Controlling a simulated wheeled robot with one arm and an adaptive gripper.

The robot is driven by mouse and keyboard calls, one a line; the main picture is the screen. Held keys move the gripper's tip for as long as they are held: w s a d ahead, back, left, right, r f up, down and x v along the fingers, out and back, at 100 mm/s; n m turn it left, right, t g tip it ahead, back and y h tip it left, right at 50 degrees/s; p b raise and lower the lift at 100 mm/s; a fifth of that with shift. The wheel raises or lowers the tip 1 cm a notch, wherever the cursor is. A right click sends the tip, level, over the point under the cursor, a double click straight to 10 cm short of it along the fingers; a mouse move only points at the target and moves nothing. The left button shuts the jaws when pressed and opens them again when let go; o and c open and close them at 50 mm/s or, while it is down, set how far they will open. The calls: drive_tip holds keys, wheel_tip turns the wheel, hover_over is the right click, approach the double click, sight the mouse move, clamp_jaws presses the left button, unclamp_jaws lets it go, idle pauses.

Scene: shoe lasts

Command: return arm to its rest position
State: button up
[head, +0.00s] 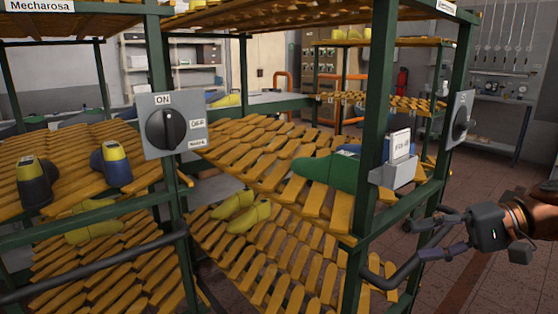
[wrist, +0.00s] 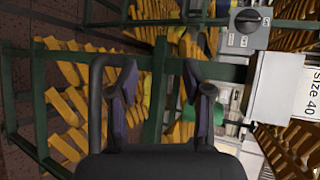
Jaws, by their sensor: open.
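My gripper (head: 418,240) is at the right of the head view, in front of the right-hand post of the green-framed rack (head: 372,120). Its fingers point left toward the rack, and nothing shows between them. In the wrist view my gripper (wrist: 162,85) has two dark fingers spread apart, with rack slats and green bars behind the gap. A green shoe last (head: 330,171) lies on the sloped slatted shelf left of the gripper. Part of my arm shows at the right edge of the head view.
A label holder (head: 395,172) and grey switch boxes (head: 170,125) are fixed to the rack. A black rail (head: 390,275) juts out just below my gripper. Yellow lasts (head: 245,212) lie lower down; dark lasts with yellow tops (head: 112,163) stand left. Floor is open at right.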

drive_tip(key=s+a+r+n+g+h+p, duration=0.1)
drive_tip(key=s+a+g+h+p, duration=0.15)
drive_tip(key=s+a+p, duration=0.35)
drive_tip(key=s+a+r+n+g+h+p, duration=0.2)
drive_tip(key=s+a+h+p, duration=0.1)
drive_tip(key=a, duration=0.5)
drive_tip(key=s+d+f+h+p, duration=0.1)
drive_tip(key=s+d+h+p, duration=0.1)
drive_tip(key=s+p, duration=0.3)
drive_tip(key=s+d+n+h+p, duration=0.1)
drive_tip(key=s+d+h+p, duration=0.2)
drive_tip(key=s, duration=0.6)
drive_tip(key=h+p, duration=0.2)
drive_tip(key=p, duration=0.1)
drive_tip(key=shift+s+d+f, duration=0.2)
drive_tip(key=shift+s+f, duration=0.1)
drive_tip(key=shift+f, duration=0.1)
drive_tip(key=shift+g+h, duration=0.25)
drive_tip(key=shift+c, duration=0.4)
